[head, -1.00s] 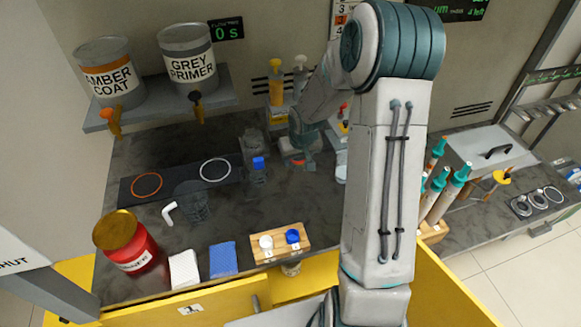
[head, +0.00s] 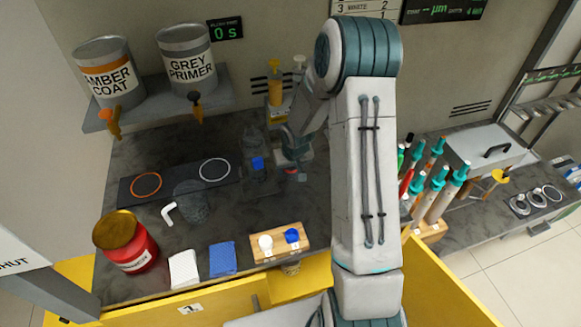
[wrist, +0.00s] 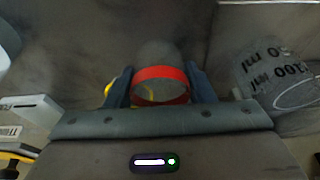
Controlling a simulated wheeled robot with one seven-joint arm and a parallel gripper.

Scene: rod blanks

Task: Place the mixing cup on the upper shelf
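A clear cup with dark markings (head: 192,203) stands on the dark counter, left of my gripper. A clear cup printed with 100 ml (wrist: 268,75) shows at the right of the wrist view; I cannot tell whether it is the same one. My gripper (head: 298,172) is low over the counter near the back wall, partly hidden by my wrist. In the wrist view, my fingers (wrist: 160,88) stand on both sides of a greyish cylinder with a red band (wrist: 160,73). Whether they press on it is unclear. A small red patch shows just below my gripper in the head view.
A wall shelf (head: 150,119) holds the amber coat and grey primer cans. A clear item with a blue part (head: 257,163) stands close left of my gripper. A red jar (head: 125,243), cloths and a wooden block (head: 280,245) line the front. Teal-topped tubes (head: 437,185) stand right.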

